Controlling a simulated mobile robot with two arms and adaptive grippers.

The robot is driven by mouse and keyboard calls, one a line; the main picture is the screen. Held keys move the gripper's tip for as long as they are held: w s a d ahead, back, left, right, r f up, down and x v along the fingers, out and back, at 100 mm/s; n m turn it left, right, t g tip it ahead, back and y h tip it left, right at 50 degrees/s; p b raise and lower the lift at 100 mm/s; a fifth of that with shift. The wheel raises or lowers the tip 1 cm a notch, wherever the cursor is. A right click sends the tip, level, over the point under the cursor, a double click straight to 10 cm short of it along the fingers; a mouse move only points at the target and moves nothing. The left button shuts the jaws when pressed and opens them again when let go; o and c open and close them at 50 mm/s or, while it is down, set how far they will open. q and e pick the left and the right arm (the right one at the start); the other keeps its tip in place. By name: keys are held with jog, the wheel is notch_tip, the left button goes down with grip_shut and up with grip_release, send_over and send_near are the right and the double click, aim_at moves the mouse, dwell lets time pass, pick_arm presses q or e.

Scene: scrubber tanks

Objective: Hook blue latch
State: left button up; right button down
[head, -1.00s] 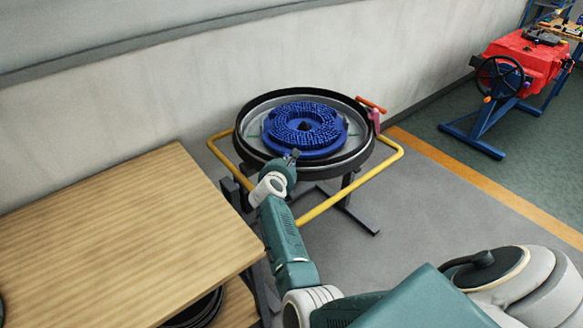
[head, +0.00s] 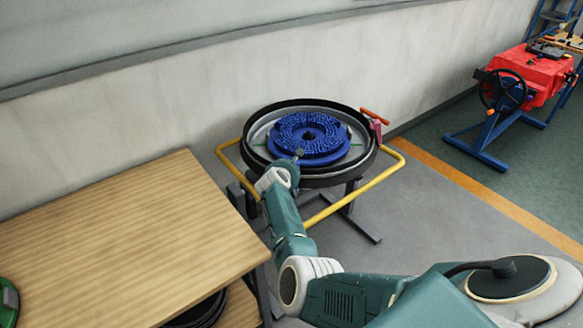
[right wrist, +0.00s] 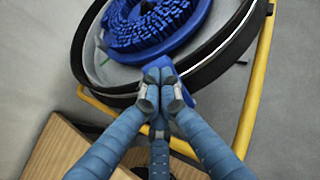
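A blue latch (right wrist: 183,64) shows at the near rim of the round black tank (right wrist: 85,77) in the right wrist view, partly hidden by my fingers. My right gripper (right wrist: 161,76) has its fingertips closed together at this blue piece and seems to hold it. In the head view, my right gripper (head: 297,157) is at the near left rim of the tank (head: 335,181), and the latch cannot be made out there. A blue bristled scrubber brush (head: 309,137) sits in the tank. My left gripper is not in view.
A yellow tube frame (head: 356,194) surrounds the tank. A pink latch (head: 377,131) with an orange handle (head: 375,115) is at its far right side. A wooden table (head: 130,240) stands left, close to my right arm. A wall rises behind.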

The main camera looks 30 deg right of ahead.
jog(key=c, duration=1.6)
grip_release()
jog(key=shift+w+d+r+h, duration=0.2)
jog(key=shift+d+r+h, duration=0.1)
jog(key=shift+d+r, duration=0.45)
jog(key=shift+o, duration=1.3)
jog(key=shift+w, duration=0.15)
jog(key=shift+w+d+f, duration=0.25)
jog(key=shift+f, duration=0.1)
jog(key=shift+w+d+f, duration=0.15)
jog(key=shift+w+f, duration=0.2)
jog(key=shift+w, duration=0.05)
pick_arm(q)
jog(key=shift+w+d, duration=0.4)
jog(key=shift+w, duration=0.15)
pick_arm(e)
jog(key=shift+s, duration=0.2)
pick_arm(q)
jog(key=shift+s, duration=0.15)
pick_arm(e)
jog(key=shift+s+f, duration=0.1)
jog(key=shift+f, duration=0.2)
